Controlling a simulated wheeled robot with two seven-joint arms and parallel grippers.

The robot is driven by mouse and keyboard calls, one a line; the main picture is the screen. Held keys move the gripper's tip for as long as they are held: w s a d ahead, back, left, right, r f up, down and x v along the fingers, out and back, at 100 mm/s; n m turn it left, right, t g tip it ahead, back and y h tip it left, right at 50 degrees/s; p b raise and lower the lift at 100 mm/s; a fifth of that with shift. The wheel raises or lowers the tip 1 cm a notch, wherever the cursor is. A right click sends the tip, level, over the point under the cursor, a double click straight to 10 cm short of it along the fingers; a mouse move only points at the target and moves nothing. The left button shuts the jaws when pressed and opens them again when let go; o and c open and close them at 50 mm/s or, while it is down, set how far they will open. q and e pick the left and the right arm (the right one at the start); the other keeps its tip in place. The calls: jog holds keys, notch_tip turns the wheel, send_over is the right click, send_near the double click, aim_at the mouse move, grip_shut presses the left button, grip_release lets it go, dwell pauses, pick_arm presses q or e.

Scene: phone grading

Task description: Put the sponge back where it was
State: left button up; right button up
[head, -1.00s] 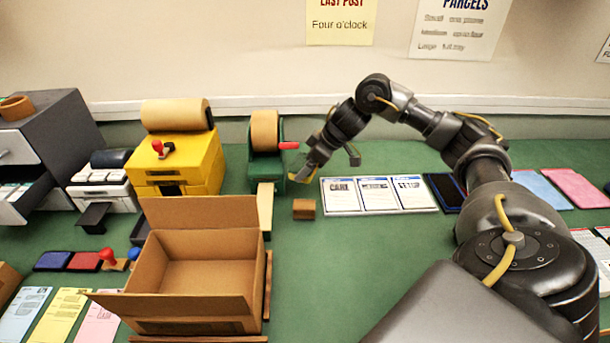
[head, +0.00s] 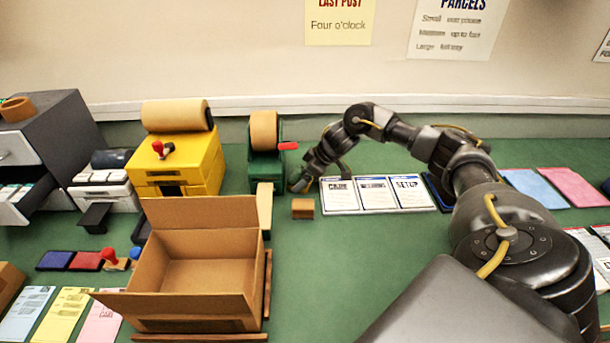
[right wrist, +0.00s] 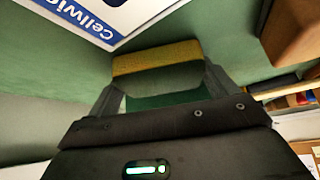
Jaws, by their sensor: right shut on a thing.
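The sponge, yellow on one layer and dark green on the other, is between the fingers of my right gripper in the right wrist view (right wrist: 157,62). My right gripper (right wrist: 160,88) is shut on it. In the head view my right gripper (head: 300,183) points down low over the green table, between the green tape dispenser (head: 266,172) and the row of white cards (head: 376,195). The sponge is hard to make out there. I cannot tell whether it touches the table. My left gripper is not in view.
An open cardboard box (head: 200,312) is nearer, at the left. A yellow box-shaped unit (head: 178,170) stands left of the dispenser. The table's front middle is clear.

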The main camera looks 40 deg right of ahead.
jog(key=shift+f, duration=0.15)
jog(key=o, duration=0.8)
jog(key=shift+d+r, duration=0.1)
jog(key=shift+r, duration=0.2)
jog(key=v, duration=1.1)
jog(key=shift+s+r+b, duration=0.25)
jog(key=shift+b, duration=0.15)
